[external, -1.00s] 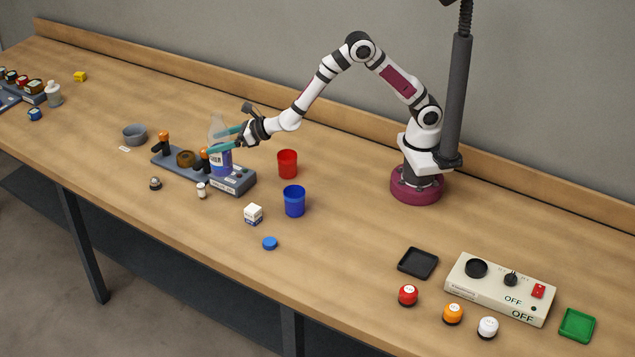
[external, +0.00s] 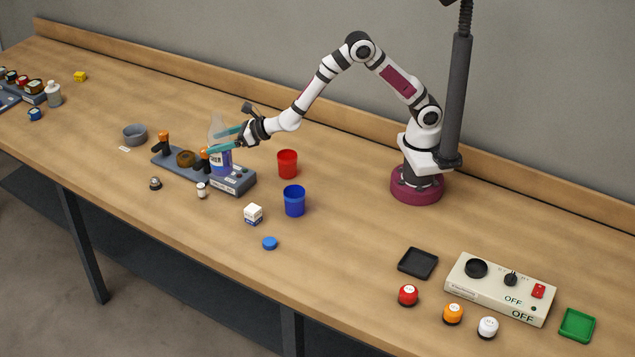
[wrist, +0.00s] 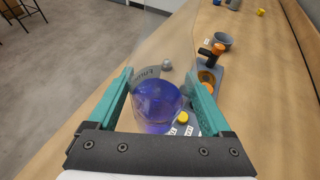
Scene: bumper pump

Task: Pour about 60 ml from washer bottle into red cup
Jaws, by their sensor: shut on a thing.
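The washer bottle (external: 221,159) is clear with blue-purple liquid and a label. It is upright at the right end of the grey rack, and I cannot tell whether it touches the rack. My gripper (external: 220,142) is shut on it, with teal fingers on both sides. In the wrist view the bottle (wrist: 158,103) sits between the fingers of my gripper (wrist: 162,95), its liquid low inside. The red cup (external: 287,164) stands upright on the bench to the right of the bottle. The cup's inside bottom is hidden.
A blue cup (external: 294,201) stands in front of the red cup. The grey rack (external: 233,181) also holds orange-topped parts. A white box (external: 253,214), a blue cap (external: 270,243) and a small white bottle (external: 201,190) lie nearby. A grey bowl (external: 134,134) is farther left.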

